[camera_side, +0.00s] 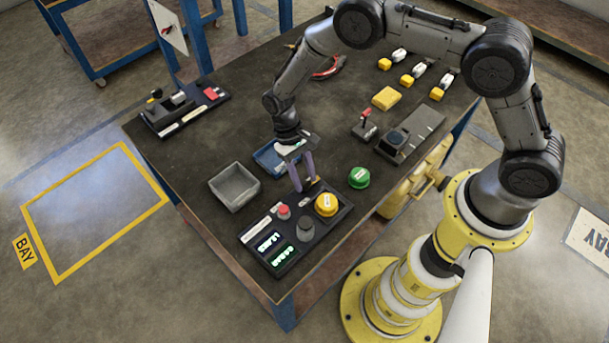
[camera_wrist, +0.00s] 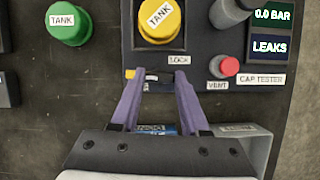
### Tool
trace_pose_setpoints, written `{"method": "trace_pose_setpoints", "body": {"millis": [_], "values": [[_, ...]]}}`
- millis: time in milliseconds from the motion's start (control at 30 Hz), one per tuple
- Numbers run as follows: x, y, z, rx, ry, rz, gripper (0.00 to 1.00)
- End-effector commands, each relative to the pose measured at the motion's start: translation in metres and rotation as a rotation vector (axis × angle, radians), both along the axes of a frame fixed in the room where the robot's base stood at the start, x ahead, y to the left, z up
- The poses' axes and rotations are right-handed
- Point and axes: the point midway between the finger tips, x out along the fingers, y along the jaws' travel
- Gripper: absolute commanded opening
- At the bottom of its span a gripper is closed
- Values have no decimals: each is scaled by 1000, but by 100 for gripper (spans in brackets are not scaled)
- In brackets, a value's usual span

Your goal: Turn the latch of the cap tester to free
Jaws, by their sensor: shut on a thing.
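The cap tester (camera_side: 262,229) is a dark panel at the table's near corner; its panel (camera_wrist: 200,50) also shows at the top of the wrist view. A yellow cap marked TANK (camera_wrist: 159,18) sits on it. My gripper (camera_side: 304,187) points down at the panel's far edge. In the wrist view its two purple fingers (camera_wrist: 160,77) are shut on the small dark latch (camera_wrist: 158,86), just below the LOCK label (camera_wrist: 179,60). The fingers partly hide the latch, and I cannot tell its exact angle. The tester's displays read LEAKS (camera_wrist: 270,47) and 0.0 BAR (camera_wrist: 272,14).
A red vent button (camera_wrist: 229,66) and a dark knob (camera_side: 306,226) are on the tester. A green TANK cap (camera_side: 359,178) stands to the right. A grey bin (camera_side: 234,187) and a blue tray (camera_side: 268,161) lie close to my gripper. Yellow-and-white parts stand farther back.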

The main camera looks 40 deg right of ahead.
Motion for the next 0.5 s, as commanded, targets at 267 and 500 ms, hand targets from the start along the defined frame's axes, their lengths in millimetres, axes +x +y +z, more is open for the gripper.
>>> {"method": "trace_pose_setpoints", "body": {"millis": [267, 500], "values": [[0, 1, 1, 0, 1, 86, 0], [0, 1, 1, 0, 1, 102, 0]]}}
